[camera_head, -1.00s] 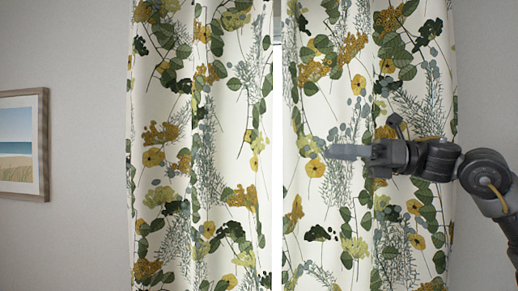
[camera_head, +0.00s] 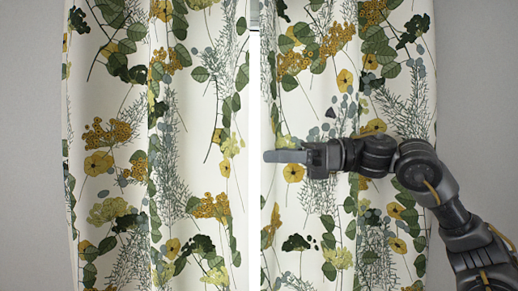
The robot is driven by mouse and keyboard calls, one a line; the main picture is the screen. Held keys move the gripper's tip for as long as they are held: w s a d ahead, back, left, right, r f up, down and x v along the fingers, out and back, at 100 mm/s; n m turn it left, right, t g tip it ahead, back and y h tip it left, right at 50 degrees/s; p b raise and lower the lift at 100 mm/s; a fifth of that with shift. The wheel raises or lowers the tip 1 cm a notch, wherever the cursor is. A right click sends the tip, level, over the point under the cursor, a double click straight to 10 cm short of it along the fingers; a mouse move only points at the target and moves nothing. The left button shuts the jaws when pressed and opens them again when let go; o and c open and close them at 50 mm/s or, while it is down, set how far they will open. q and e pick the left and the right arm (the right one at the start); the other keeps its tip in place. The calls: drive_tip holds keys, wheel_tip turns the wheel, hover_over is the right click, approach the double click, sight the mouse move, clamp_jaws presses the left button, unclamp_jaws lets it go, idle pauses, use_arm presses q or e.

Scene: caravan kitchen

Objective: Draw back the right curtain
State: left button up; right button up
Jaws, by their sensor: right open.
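The right curtain (camera_head: 330,225) hangs in folds, white with green leaves and yellow flowers. The left curtain (camera_head: 120,190) hangs beside it. A narrow bright gap (camera_head: 254,190) runs down between them. My right gripper (camera_head: 268,156) reaches in from the right across the front of the right curtain, pointing left. Its fingertips are at that curtain's inner edge, beside the gap. The gripper is open, seen edge-on; I cannot tell whether cloth lies between its fingers. My left gripper is not in view.
Plain grey wall shows left (camera_head: 30,150) and right (camera_head: 478,110) of the curtains. No other objects stand in front of the curtains. A small piece of the window frame shows at the top of the gap.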

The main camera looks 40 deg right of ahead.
drive_tip(key=p+x, duration=0.1)
drive_tip(key=x, duration=0.2)
drive_tip(key=shift+a, duration=0.1)
drive_tip(key=shift+s, duration=0.1)
clamp_jaws()
